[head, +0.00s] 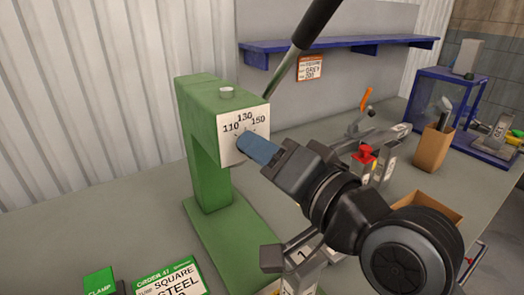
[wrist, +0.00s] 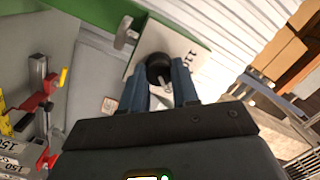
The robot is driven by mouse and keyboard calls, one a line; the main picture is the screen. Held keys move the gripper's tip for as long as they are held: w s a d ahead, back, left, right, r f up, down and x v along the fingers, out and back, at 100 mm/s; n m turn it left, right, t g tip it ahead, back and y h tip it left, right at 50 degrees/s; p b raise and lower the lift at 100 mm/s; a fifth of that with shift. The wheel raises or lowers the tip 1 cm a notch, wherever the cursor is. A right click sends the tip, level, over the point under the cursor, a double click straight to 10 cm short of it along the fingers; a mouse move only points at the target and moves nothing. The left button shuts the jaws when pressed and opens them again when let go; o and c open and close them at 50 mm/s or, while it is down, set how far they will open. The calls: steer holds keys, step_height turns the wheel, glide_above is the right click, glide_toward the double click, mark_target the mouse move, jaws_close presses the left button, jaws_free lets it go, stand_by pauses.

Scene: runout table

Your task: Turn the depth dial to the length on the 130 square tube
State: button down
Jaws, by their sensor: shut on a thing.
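The depth dial is a black knob (wrist: 158,68) on a white plate (head: 243,120) on the green press (head: 205,130). The plate reads 110, 130 and 150. My gripper (head: 258,148) is at the plate with its blue fingers on both sides of the knob, shut on it; the fingers (wrist: 159,85) also show in the wrist view. In the head view my fingers hide the knob. I cannot tell which number the dial points at. No tube marked 130 can be made out; in the wrist view a labelled piece reads 150 (wrist: 9,146).
An order card (head: 170,280) reading square steel lies at the front left. A red-topped clamp (head: 364,155) and grey pieces stand behind my arm. A cardboard box (head: 432,150) and a blue frame (head: 450,95) are at the right. A blue shelf (head: 340,43) hangs at the back.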

steer(key=shift+n+h+b, duration=0.4)
steer(key=shift+n+h, duration=0.1)
steer(key=shift+n, duration=3.5)
steer(key=c, duration=0.8)
jaws_free()
steer(key=shift+c, duration=0.2)
steer(key=shift+s, duration=0.1)
